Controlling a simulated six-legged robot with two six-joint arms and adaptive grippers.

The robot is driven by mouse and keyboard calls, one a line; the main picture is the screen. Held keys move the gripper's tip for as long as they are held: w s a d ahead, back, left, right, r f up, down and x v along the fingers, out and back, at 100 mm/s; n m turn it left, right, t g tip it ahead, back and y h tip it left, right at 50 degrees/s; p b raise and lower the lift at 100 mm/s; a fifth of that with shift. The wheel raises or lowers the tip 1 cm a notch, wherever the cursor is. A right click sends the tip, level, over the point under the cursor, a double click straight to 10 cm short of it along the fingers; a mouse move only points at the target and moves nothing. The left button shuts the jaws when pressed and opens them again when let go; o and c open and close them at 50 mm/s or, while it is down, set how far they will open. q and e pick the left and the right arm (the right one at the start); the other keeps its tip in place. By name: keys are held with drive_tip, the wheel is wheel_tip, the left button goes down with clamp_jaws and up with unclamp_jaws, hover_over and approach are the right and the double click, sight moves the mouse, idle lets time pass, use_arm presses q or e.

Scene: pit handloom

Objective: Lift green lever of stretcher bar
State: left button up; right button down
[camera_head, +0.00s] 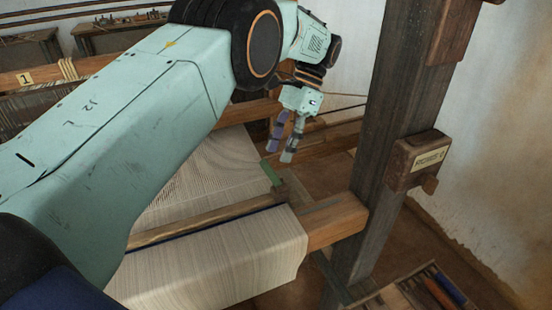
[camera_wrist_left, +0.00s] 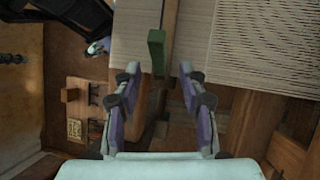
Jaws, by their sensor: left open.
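The green lever (camera_head: 270,172) stands up at the right end of the stretcher bar (camera_head: 200,222), a wooden bar lying across the woven cloth. My left gripper (camera_head: 279,152) points down just above and behind the lever in the head view, with its fingers apart. In the left wrist view the green lever (camera_wrist_left: 157,50) shows between the lines of the two open fingertips (camera_wrist_left: 160,72), slightly beyond them. I see no contact, and the gripper is empty. My left arm covers the left part of the bar. My right gripper does not show.
A dark wooden post (camera_head: 392,130) with a labelled block (camera_head: 418,160) rises right of the lever. The cloth-covered beam (camera_head: 220,265) lies in front. A tray with tools (camera_head: 462,297) is at the lower right. Pale warp threads (camera_head: 205,175) spread behind the bar.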

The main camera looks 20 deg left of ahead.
use_arm(q)
drive_tip(key=shift+v, duration=0.85)
